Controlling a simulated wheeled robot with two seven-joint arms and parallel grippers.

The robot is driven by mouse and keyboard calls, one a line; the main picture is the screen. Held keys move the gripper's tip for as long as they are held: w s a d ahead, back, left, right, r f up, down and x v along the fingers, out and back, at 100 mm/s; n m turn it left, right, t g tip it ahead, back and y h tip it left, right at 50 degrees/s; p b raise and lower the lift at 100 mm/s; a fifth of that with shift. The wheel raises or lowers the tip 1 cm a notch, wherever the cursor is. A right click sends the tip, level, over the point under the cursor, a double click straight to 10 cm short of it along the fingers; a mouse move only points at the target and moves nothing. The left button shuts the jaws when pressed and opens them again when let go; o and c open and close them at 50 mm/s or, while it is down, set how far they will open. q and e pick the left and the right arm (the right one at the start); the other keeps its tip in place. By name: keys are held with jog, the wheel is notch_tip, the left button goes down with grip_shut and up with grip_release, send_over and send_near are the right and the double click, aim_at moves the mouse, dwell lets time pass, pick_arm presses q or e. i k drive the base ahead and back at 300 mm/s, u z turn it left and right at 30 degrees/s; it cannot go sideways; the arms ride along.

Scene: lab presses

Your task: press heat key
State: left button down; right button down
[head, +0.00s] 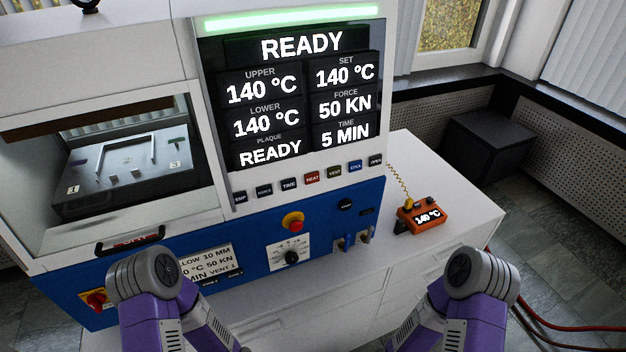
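The heat key (312,177) is a small red key lettered HEAT in the row of keys below the display of the press (320,215). The display (299,95) reads READY, with upper, lower and set values at 140 °C, force 50 KN and time 5 MIN. A green light bar glows above it. Both my arms come in at the bottom, bent and below the key row, well apart from the heat key. Neither gripper shows in the head view.
Dark keys flank the heat key, the time key (289,184) on its left and the vent key (334,172) on its right. A red emergency knob (292,221) sticks out below. An orange meter (423,216) reading 140 °C sits on the white bench at right.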

aim_at(310, 178)
jog(key=k, duration=0.5)
jog(key=z, duration=0.55)
jog(key=i, duration=0.8)
jog(key=u, duration=1.25)
